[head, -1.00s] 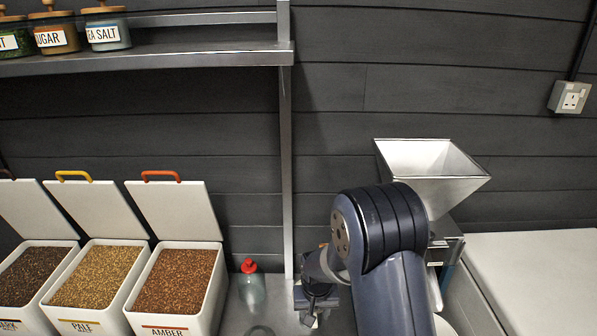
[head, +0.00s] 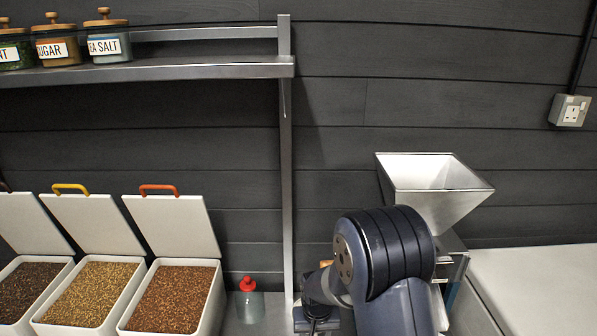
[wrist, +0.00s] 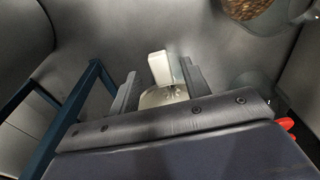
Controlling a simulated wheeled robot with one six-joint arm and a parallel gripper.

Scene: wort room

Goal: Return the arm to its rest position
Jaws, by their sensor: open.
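My arm rises in front of the grey wall in the head view, with my gripper (head: 315,320) low at the bottom edge, its fingertips cut off or hidden there. In the wrist view my gripper (wrist: 158,86) is open, its two grey fingers apart. A white object (wrist: 160,66) with a rounded, cup-like lower part shows between and beyond the fingers. I cannot tell whether it touches them.
A metal hopper (head: 435,185) stands behind my arm. Open bins of grain, including a reddish-brown one (head: 172,299), stand left. A red-capped bottle (head: 248,300) stands beside them. A shelf (head: 190,69) holds jars. A blue frame (wrist: 88,92) is left in the wrist view.

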